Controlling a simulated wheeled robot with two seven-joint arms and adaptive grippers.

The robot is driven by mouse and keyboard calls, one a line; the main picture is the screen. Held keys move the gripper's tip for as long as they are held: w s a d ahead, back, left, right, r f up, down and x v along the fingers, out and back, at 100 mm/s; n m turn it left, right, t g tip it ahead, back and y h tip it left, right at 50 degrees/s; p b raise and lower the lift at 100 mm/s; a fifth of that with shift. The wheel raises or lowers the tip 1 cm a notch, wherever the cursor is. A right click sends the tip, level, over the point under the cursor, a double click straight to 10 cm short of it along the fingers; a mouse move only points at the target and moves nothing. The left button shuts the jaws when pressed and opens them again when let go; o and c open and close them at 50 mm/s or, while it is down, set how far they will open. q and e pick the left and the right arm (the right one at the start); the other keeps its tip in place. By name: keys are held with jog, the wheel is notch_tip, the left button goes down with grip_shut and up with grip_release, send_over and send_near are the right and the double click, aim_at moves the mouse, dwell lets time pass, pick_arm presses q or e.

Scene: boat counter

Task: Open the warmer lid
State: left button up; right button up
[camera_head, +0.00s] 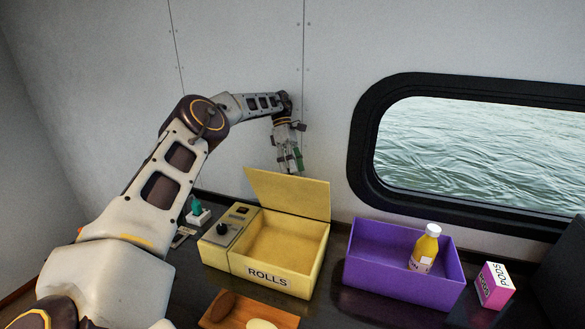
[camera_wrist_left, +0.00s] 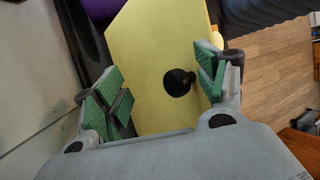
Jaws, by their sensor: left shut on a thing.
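The yellow warmer (camera_head: 280,283) is marked ROLLS and stands on the dark counter. Its lid (camera_head: 290,195) is raised and leans up at the back, and the inside shows empty. In the left wrist view the lid (camera_wrist_left: 150,60) fills the space between the finger pads, with its black knob (camera_wrist_left: 179,82) close to the right-hand pads. My left gripper (camera_head: 290,162) is at the lid's upper edge, on its far side, and is shut on the lid; the exact contact is unclear. My right gripper is not in view.
A purple bin (camera_head: 375,275) holding a yellow-orange bottle (camera_head: 425,248) stands right of the warmer, with a pink-and-white box (camera_head: 495,285) beyond it. A wooden tray (camera_head: 285,318) with bread lies in front. The wall is close behind the lid.

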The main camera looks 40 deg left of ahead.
pick_arm(q)
jog(key=shift+f, duration=0.25)
jog(key=shift+a+r, duration=0.1)
jog(key=shift+r, duration=0.8)
jog(key=c, duration=0.3)
notch_tip(320, 180, up, 9)
jog(key=shift+f, duration=0.2)
jog(key=shift+c, duration=0.5)
